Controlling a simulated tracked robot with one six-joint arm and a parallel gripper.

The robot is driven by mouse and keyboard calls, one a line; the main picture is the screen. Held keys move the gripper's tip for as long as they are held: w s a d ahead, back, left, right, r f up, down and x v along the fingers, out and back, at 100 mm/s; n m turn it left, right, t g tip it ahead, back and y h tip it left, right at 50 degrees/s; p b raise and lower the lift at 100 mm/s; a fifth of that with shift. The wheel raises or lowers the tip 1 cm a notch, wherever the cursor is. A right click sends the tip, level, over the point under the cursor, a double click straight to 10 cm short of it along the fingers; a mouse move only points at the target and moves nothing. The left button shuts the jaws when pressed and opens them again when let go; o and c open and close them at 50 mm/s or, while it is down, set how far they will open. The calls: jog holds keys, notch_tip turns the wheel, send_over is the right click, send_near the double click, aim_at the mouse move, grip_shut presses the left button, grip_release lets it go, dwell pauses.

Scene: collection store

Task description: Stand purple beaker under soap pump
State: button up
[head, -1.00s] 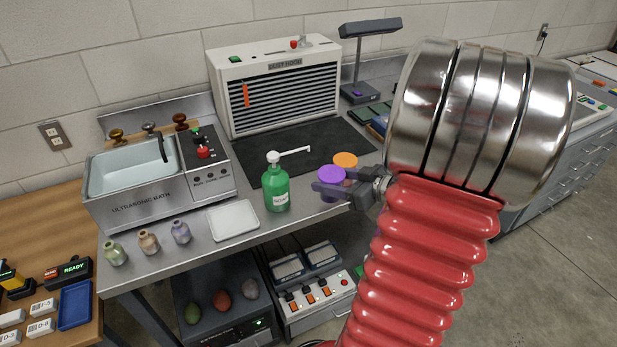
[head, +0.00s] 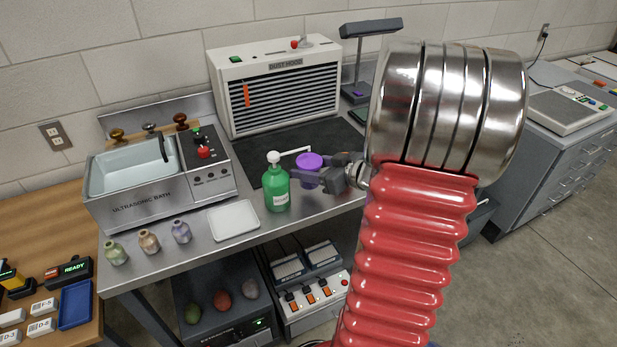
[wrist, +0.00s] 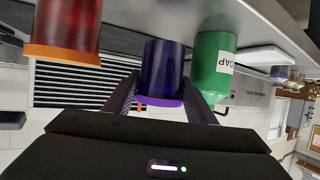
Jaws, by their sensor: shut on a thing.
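The purple beaker (head: 309,162) is upright between the fingers of my gripper (head: 325,180), just right of the green soap bottle. My gripper is shut on it from the right. In the wrist view, which is upside down, the beaker (wrist: 163,75) sits between both fingers (wrist: 165,100). The soap pump (head: 276,190) is a green bottle with a white head and a thin spout (head: 297,151) pointing right. The spout's end shows just behind the beaker's rim; I cannot tell whether the beaker is beneath it, or whether it touches the bench.
An orange-rimmed beaker (wrist: 70,30) stands near my gripper in the wrist view; my gripper and arm hide it in the head view. A white tray (head: 234,222) lies left of the soap. The dust hood (head: 275,88) stands behind a dark mat (head: 262,160).

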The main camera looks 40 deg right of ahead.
jog(key=shift+w+f, duration=0.15)
jog(key=shift+f, duration=1.6)
jog(key=shift+f, duration=0.1)
jog(key=o, duration=0.8)
jog(key=shift+s+d+r, duration=0.1)
jog(key=shift+s+r, duration=0.25)
jog(key=shift+s, duration=0.2)
jog(key=v, duration=1)
jog(key=shift+s+r, duration=0.15)
jog(key=shift+s, duration=0.25)
